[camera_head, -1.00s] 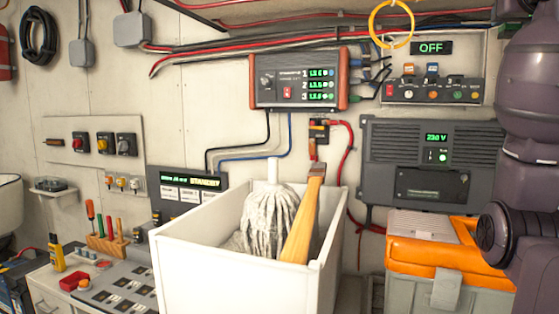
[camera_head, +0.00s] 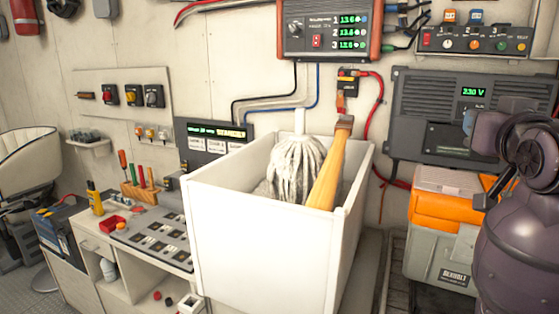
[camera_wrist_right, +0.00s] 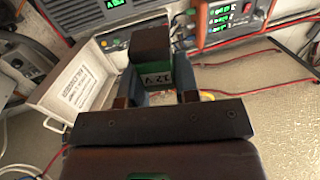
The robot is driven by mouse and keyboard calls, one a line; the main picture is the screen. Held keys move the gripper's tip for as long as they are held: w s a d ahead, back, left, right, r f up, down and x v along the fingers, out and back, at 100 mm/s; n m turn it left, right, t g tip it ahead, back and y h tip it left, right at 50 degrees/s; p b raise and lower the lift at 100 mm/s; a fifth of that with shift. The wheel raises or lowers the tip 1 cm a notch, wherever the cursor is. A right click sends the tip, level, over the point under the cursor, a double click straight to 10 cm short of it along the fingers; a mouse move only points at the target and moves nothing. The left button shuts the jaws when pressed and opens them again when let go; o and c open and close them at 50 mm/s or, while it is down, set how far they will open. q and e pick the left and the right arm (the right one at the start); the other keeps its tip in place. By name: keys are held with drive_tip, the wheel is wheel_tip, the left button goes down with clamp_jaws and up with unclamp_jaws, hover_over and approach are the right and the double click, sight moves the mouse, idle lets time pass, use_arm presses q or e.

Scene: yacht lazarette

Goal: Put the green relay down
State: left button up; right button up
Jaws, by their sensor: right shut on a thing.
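The green relay (camera_wrist_right: 157,68) shows in the right wrist view, a small block with a green body, a dark brown-black top part and pale markings. My right gripper (camera_wrist_right: 163,80) is shut on it, with one dark finger on each side. The relay is held up in front of the wrist. In the head view my right arm is at the right edge, and I cannot make out the relay there. My left gripper is in neither current view.
A white open bin (camera_head: 272,235) holds a mop (camera_head: 297,170) and a wooden-handled tool (camera_head: 328,178). An orange-lidded grey case (camera_head: 440,245) stands right of it. A switch panel (camera_head: 155,237) and a tool rack (camera_head: 139,188) are at left. Cables run along the wall.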

drive_tip(key=a+f+n+y, duration=0.1)
drive_tip(key=a+f, duration=0.4)
drive_tip(key=f, duration=0.5)
drive_tip(key=s+a+f+n+y, duration=0.1)
drive_tip(key=a+f, duration=0.4)
drive_tip(key=f, duration=0.6)
drive_tip(key=a+f+n+y, duration=0.1)
drive_tip(key=a+f+y, duration=0.2)
drive_tip(key=f, duration=0.7)
drive_tip(key=shift+s+a+f+t, duration=0.15)
drive_tip(key=shift+a+f+t, duration=0.2)
drive_tip(key=shift+a, duration=0.6)
wheel_tip(320, 180, down, 6)
drive_tip(key=s+a+r+n+g+y, duration=0.2)
drive_tip(key=a+r+n+g+y, duration=0.2)
drive_tip(key=a+r+n+y, duration=0.65)
drive_tip(key=w+a+f+n+g+y, duration=0.2)
drive_tip(key=w+a+f+g+y, duration=0.2)
drive_tip(key=a, duration=0.4)
drive_tip(key=shift+w+f+g+y, duration=0.2)
drive_tip(key=shift+w+g+y, duration=0.1)
drive_tip(key=shift+g+y, duration=0.55)
